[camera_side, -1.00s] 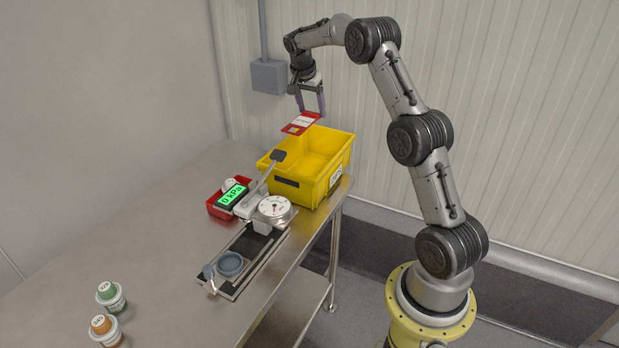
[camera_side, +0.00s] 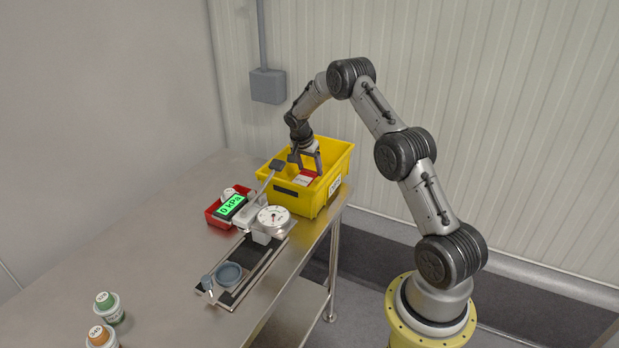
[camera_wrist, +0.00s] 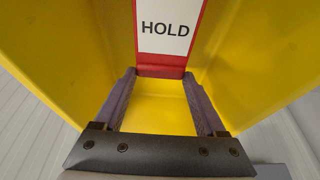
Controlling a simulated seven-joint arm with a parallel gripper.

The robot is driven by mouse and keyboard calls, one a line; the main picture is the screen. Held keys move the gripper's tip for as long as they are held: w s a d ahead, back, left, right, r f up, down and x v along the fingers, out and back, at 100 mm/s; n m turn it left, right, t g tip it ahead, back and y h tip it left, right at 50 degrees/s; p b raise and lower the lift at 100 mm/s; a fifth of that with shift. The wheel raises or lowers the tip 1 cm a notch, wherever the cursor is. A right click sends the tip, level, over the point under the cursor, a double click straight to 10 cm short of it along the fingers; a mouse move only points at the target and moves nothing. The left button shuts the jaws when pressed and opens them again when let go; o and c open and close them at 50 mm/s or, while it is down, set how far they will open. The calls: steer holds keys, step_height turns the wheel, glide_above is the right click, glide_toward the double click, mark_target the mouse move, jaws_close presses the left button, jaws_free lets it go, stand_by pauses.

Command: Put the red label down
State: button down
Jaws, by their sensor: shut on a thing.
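The red label (camera_side: 306,178) is a flat red card with a white panel, down inside the yellow bin (camera_side: 325,196). In the wrist view the label (camera_wrist: 164,68) reads "HOLD", and its red lower edge lies between my fingertips. My gripper (camera_side: 307,172) points down into the bin, shut on the label. The gripper (camera_wrist: 160,76) also shows in the wrist view, with yellow bin walls on both sides and bin floor visible below the label. Whether the label touches the floor is hidden by the bin's front wall.
A test rig with a round gauge (camera_side: 273,217), a lever (camera_side: 267,181) and a green "0 kPa" display (camera_side: 231,207) stands close to the bin's front left. Two capped cups stand at the near left. The table's left is clear.

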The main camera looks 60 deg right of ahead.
steer(key=shift+f, duration=1.95)
jaws_free()
